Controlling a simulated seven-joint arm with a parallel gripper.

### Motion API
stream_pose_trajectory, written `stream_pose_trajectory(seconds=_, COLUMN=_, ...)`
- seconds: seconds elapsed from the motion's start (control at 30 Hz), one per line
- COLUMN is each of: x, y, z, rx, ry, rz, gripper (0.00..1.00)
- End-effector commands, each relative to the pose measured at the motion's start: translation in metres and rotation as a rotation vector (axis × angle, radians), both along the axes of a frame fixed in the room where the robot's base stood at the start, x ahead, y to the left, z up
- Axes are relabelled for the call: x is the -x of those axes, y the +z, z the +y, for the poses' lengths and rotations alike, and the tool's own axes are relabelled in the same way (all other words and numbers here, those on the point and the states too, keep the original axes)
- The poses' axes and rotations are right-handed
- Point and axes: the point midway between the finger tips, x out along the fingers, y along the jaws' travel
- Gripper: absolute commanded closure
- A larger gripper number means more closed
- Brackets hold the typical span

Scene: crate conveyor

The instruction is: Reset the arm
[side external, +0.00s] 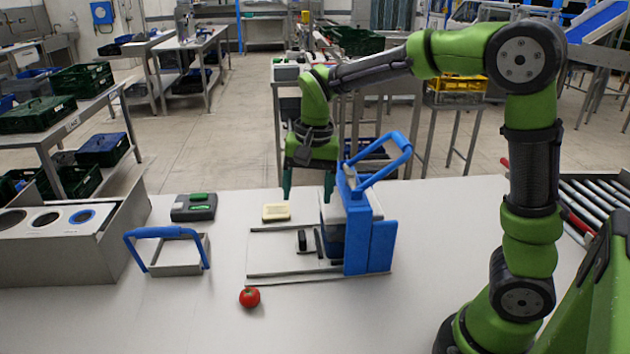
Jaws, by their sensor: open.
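My green arm reaches in from the right. My gripper (308,184) points down with its two green fingers apart and nothing visible between them. It hangs above the table, just left of and behind a blue device with a looped handle (370,232). From this one view I cannot tell how far it is from the device, or whether a finger touches it.
The blue device stands upright at the end of a flat railed base (285,272). A red tomato (250,297) lies in front. A blue-handled frame (178,268), a dark box (194,207) and a yellowish block (276,212) are on the table (330,325). A roller conveyor (597,203) is right.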

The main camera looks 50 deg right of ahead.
Motion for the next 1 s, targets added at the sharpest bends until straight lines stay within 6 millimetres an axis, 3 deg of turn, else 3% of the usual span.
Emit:
stream_pose_trajectory(seconds=0.1, x=0.038, y=0.017, z=0.011, rx=-0.043, ry=0.203, rz=-0.139, gripper=0.28)
stream_pose_trajectory(seconds=0.3, x=0.099, y=0.031, z=0.026, rx=-0.019, ry=0.458, rz=-0.368, gripper=0.28)
stream_pose_trajectory(seconds=0.5, x=0.143, y=0.035, z=0.032, rx=0.038, ry=0.527, rz=-0.518, gripper=0.28)
stream_pose_trajectory(seconds=0.63, x=0.155, y=0.042, z=0.031, rx=0.062, ry=0.517, rz=-0.569, gripper=0.28)
stream_pose_trajectory(seconds=1.0, x=0.155, y=0.05, z=0.027, rx=0.074, ry=0.501, rz=-0.597, gripper=0.28)
